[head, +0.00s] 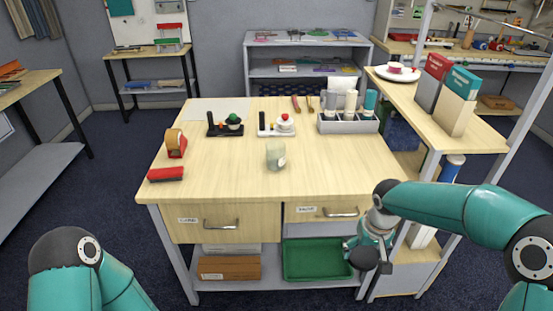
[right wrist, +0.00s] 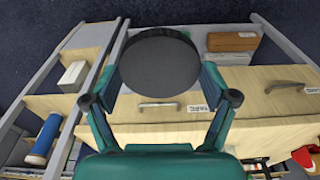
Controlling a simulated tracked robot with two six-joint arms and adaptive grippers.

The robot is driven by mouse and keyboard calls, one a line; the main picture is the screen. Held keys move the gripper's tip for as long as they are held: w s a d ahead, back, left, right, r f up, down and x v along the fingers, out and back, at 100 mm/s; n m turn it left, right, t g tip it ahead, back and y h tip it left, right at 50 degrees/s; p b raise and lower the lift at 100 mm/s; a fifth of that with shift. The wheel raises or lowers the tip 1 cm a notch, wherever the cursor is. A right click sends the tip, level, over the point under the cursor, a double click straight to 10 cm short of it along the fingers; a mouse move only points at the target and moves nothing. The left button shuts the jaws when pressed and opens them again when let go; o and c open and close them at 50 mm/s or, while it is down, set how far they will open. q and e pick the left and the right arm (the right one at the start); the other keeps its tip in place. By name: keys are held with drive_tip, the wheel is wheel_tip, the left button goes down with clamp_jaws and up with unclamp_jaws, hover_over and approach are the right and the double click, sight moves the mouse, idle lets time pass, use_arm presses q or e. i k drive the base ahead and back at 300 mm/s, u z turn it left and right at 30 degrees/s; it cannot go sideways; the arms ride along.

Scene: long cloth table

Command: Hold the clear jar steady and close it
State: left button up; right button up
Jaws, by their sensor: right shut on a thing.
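The clear jar (head: 276,155) stands upright near the middle of the table in the head view, with pale contents or a pale label; its top looks uncovered. My right gripper (head: 362,248) is low in front of the table's right side, below the tabletop and well away from the jar. It is shut on a dark round lid (right wrist: 159,62), which fills the space between the fingers in the right wrist view. My left gripper is out of view; only part of my left arm shows at the lower left.
A tape dispenser (head: 176,143) and a red item (head: 166,174) lie at the table's left. Two small black and white stands and a grey bottle caddy (head: 348,124) stand behind the jar. A green tray (head: 310,260) sits on the lower shelf beside my right gripper. The front tabletop is clear.

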sight(276, 156)
drive_tip(key=z, duration=0.05)
drive_tip(key=i, duration=1)
drive_tip(key=u, duration=0.1)
